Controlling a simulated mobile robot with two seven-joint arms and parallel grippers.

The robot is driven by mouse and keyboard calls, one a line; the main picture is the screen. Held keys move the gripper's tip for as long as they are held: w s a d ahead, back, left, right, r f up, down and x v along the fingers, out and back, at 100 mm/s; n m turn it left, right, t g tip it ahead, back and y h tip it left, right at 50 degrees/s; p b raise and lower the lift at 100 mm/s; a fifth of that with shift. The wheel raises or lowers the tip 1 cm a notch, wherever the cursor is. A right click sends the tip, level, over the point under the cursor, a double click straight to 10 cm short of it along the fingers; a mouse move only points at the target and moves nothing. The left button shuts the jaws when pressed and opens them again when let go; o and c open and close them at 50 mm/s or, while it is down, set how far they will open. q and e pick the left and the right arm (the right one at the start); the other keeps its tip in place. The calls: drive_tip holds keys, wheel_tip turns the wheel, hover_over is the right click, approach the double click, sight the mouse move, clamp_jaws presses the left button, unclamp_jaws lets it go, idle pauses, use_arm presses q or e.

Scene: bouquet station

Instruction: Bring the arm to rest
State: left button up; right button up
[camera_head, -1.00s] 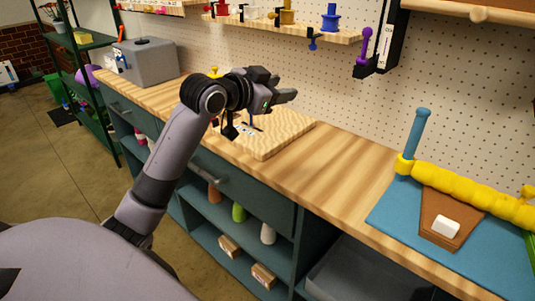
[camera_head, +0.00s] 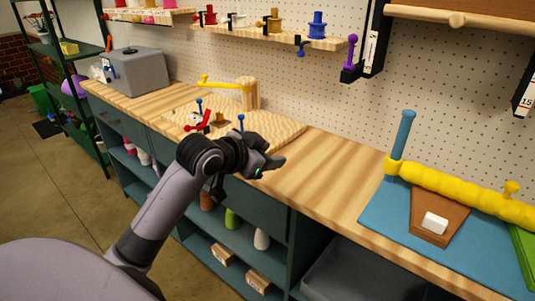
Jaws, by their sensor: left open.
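My left arm comes in from the lower left. Its gripper (camera_head: 268,163) hangs in front of the wooden workbench's near edge, over the drawer fronts, pointing right. The jaws are open and I see nothing between them. The workbench (camera_head: 325,180) runs along the pegboard wall. A wooden board (camera_head: 275,130) with a yellow-armed post, a red-handled piece and blue pegs lies just behind the gripper. My right gripper is not in view.
A blue mat (camera_head: 375,215) at the right holds a brown wedge with a white block (camera_head: 434,223) and a long yellow roll (camera_head: 450,187) beside a blue post. A grey box (camera_head: 138,72) stands at the bench's far left. The bench between board and mat is clear.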

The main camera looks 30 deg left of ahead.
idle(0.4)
use_arm(q)
drive_tip(key=s+d+f, duration=0.2)
drive_tip(key=f, duration=0.4)
drive_tip(key=s+d+f, duration=0.1)
drive_tip(key=s+f, duration=0.1)
drive_tip(key=f, duration=0.4)
drive_tip(key=s+d+f+n+g, duration=0.1)
drive_tip(key=s+d+f, duration=0.3)
drive_tip(key=s+f, duration=0.4)
drive_tip(key=s+d+f+n+g, duration=0.1)
drive_tip(key=s+d+f, duration=0.3)
drive_tip(key=s+f, duration=0.5)
drive_tip(key=shift+s+d+f+h, duration=0.25)
drive_tip(key=shift+s+d+h, duration=0.15)
drive_tip(key=shift+s, duration=0.35)
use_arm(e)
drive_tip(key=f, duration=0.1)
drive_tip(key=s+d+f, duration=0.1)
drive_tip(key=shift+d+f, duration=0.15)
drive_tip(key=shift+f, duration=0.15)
use_arm(q)
drive_tip(key=shift+f, duration=0.1)
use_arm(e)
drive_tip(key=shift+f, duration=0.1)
